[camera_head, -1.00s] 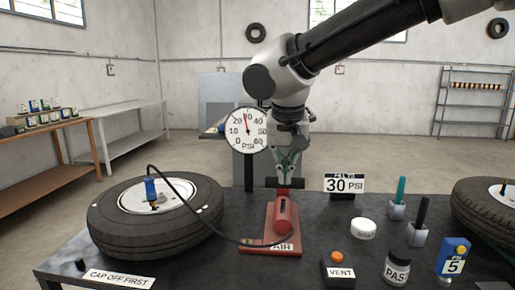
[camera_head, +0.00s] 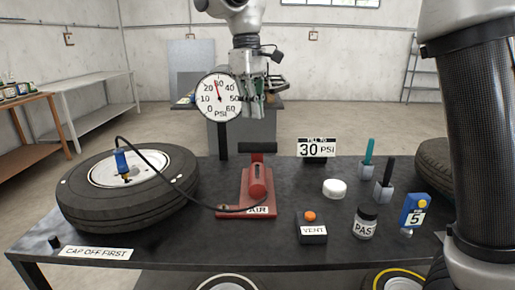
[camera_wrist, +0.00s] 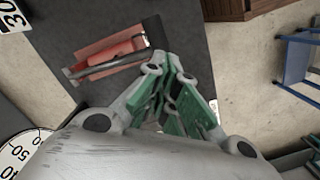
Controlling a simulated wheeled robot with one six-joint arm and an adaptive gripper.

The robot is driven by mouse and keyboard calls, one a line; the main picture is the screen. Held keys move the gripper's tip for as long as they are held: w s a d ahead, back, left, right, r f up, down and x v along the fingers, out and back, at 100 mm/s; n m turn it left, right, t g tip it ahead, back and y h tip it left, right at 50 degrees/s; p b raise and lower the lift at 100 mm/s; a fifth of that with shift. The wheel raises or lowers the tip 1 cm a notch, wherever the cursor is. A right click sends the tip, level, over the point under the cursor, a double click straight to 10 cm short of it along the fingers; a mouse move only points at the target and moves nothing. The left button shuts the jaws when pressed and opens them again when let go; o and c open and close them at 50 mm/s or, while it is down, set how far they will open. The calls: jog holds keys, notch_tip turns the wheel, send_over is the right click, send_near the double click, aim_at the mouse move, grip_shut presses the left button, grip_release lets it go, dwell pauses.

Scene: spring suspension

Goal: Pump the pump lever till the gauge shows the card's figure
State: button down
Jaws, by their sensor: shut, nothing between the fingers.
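The red pump (camera_head: 245,201), marked AIR, stands on the dark table. Its lever ends in a black crossbar (camera_head: 258,147), raised at the far side; it also shows in the wrist view (camera_wrist: 153,32). My gripper (camera_head: 256,116) is shut and empty, above the crossbar and apart from it in the head view. In the wrist view its green-padded fingers (camera_wrist: 162,66) are close to the crossbar's end. The round gauge (camera_head: 219,105) has its needle near 30, slightly left of the top. The card (camera_head: 317,149) reads 30 PSI.
A hose runs from the pump to the blue chuck (camera_head: 121,160) on the left tyre (camera_head: 75,208). Right of the pump are a VENT box (camera_head: 311,231), a white lid (camera_head: 334,188), a PAS jar (camera_head: 365,224) and a blue PSI device (camera_head: 413,211). The gauge stands close left of my gripper.

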aim_at(255, 150)
jog(key=shift+f, duration=0.1)
jog(key=shift+s+d+f, duration=0.1)
jog(key=shift+d+f, duration=0.05)
jog(key=shift+f, duration=1.55)
jog(key=shift+s+d+f, duration=0.1)
jog(key=shift+d+f, duration=0.05)
jog(key=shift+f, duration=1.5)
jog(key=shift+f, duration=2.25)
